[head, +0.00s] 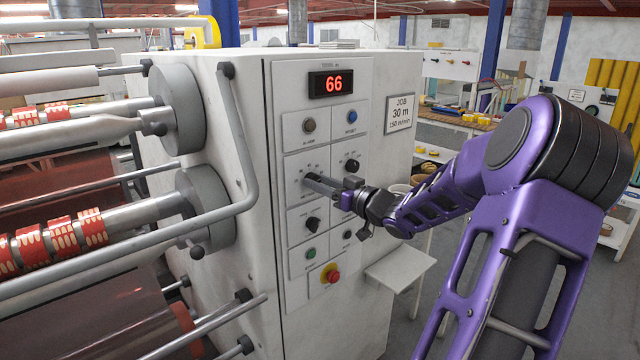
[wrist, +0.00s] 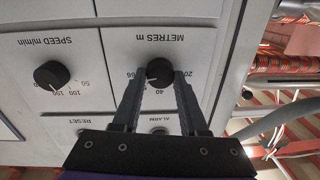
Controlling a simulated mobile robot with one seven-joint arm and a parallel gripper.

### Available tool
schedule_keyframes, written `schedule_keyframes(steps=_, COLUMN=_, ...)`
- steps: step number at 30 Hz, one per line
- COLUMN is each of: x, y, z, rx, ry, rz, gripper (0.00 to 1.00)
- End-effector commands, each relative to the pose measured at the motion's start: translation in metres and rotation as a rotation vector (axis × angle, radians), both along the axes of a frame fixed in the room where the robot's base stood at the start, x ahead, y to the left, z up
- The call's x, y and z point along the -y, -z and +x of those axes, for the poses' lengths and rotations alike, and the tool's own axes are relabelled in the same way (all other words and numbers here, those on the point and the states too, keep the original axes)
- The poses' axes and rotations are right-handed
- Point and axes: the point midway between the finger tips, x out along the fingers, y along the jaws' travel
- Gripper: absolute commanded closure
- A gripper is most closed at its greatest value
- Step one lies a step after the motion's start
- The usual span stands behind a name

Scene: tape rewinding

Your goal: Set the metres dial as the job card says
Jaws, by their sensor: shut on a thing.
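The metres dial is a black knob (wrist: 159,72) under the upside-down label METRES m in the wrist view. Scale marks for 20 and 40 show around it. My gripper (wrist: 158,82) has one finger on each side of the knob and is shut on it. In the head view my gripper (head: 312,182) reaches the left column of the machine panel and hides the knob. The job card (head: 399,113) reads JOB 30 m, 150 m/min. The red display (head: 331,84) above shows 66. The knob's exact pointer direction is hard to tell.
The speed knob (wrist: 51,75) is beside the metres dial. Other knobs, a blue button (head: 351,117) and a red stop button (head: 331,274) share the panel. Grey rollers and a bent bar (head: 240,140) stand left of it. A small white shelf (head: 401,266) juts out at lower right.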

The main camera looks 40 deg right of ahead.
Motion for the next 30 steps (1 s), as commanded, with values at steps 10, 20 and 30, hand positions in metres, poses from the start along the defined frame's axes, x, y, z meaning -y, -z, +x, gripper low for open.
schedule_keyframes(steps=10, x=-0.0009, y=0.0016, z=0.0002, rx=0.007, ry=-0.001, rz=-0.124, gripper=1.0)
schedule_keyframes(steps=20, x=-0.0018, y=0.003, z=0.0004, rx=0.03, ry=-0.002, rz=-0.413, gripper=1.0)
schedule_keyframes(steps=30, x=-0.0026, y=0.0041, z=0.0002, rx=0.057, ry=-0.001, rz=-0.735, gripper=1.0)
